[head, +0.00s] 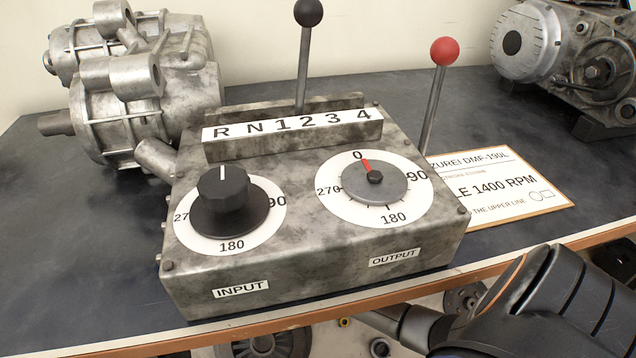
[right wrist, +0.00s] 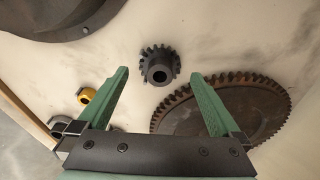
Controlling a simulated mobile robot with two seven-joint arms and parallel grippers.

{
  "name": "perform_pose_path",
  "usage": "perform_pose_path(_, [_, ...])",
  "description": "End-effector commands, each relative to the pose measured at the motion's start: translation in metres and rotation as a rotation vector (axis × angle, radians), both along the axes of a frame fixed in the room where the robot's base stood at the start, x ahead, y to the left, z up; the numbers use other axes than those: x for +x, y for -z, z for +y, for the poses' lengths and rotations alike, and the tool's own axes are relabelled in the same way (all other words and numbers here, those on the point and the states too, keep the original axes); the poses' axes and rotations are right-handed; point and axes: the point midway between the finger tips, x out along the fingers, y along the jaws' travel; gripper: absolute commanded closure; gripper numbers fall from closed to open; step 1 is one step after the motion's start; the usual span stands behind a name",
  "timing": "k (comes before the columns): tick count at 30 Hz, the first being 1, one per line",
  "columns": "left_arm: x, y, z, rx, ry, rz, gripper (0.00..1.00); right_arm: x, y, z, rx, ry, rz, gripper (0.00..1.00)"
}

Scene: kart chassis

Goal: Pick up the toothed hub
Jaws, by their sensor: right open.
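The toothed hub (right wrist: 160,54) is a small dark gear with a raised round boss and a bore. It lies on a pale, stained surface in the right wrist view. My right gripper (right wrist: 160,74) is open, with its two green fingers to the left and right of the hub in the picture. The fingers do not touch the hub, and nothing is between them in their grip. In the head view my right arm reaches down at the lower right, and its fingers are not visible. My left gripper is not in view.
A large brown gear (right wrist: 255,108) lies close to the hub, partly behind the right finger. A dark round part (right wrist: 60,12) is at upper left, a yellow ring (right wrist: 87,96) at left. In the head view, a metal control box (head: 300,255) with levers stands on the dark bench (head: 60,260).

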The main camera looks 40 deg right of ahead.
Motion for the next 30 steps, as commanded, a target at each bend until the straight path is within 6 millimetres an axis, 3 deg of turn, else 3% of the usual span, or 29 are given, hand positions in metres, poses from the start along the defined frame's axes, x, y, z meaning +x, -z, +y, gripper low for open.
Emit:
perform_pose_path(1, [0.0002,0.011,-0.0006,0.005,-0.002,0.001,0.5,0.004,0.0106,-0.003,-0.001,0.0,-0.001,0.0])
perform_pose_path(4, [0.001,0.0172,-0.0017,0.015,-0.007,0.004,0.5,0.0077,0.0169,-0.0064,0.0,0.0,0.0,0.0])
perform_pose_path(13, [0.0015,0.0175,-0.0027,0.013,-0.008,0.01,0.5,0.0093,0.0176,-0.0076,0.001,0.0,0.001,0.0])
perform_pose_path(30, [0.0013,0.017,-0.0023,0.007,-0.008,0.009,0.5,0.009,0.0178,-0.0071,0.001,-0.001,0.0,0.63])
